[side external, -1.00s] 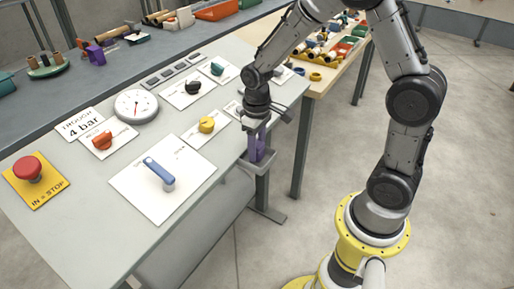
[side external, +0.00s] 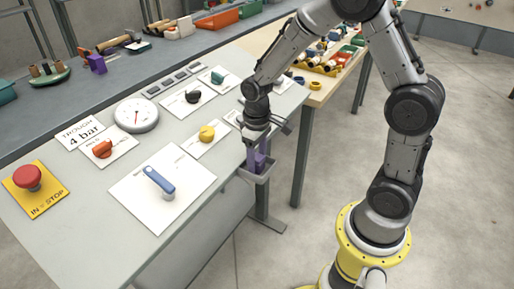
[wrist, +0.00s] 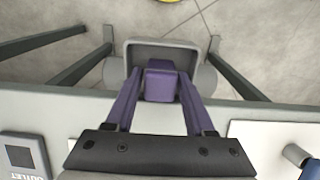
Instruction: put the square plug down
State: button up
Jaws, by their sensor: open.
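The purple square plug (wrist: 160,82) shows in the wrist view between the tips of my two purple fingers, over the small grey tray (wrist: 150,43) at the table's edge. My gripper (wrist: 158,92) is open, with a finger on either side of the plug. In the side view my gripper (side external: 257,160) points down into the tray (side external: 262,178), its fingertips low at the rim. There the plug cannot be told apart from the purple fingers. Whether the plug's underside rests on the tray floor is hidden.
The grey panel table (side external: 85,215) carries a blue lever (side external: 159,178), a yellow knob (side external: 207,132), an orange knob (side external: 102,149), a gauge (side external: 136,115) and a red stop button (side external: 28,177). A wooden bench (side external: 318,95) with parts stands behind. Open floor lies beyond the tray.

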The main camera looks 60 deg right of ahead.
aim_at(257, 156)
notch_tip(257, 156, up, 12)
jog(key=s+a+r+t, duration=0.1)
jog(key=s+r+t, duration=0.1)
jog(key=s, duration=0.6)
jog(key=s+a+r+t, duration=0.2)
jog(key=s+r+t, duration=0.1)
jog(key=s, duration=0.6)
jog(key=shift+s+r+t, duration=0.2)
jog(key=shift+r+t, duration=0.1)
jog(key=shift+r, duration=0.45)
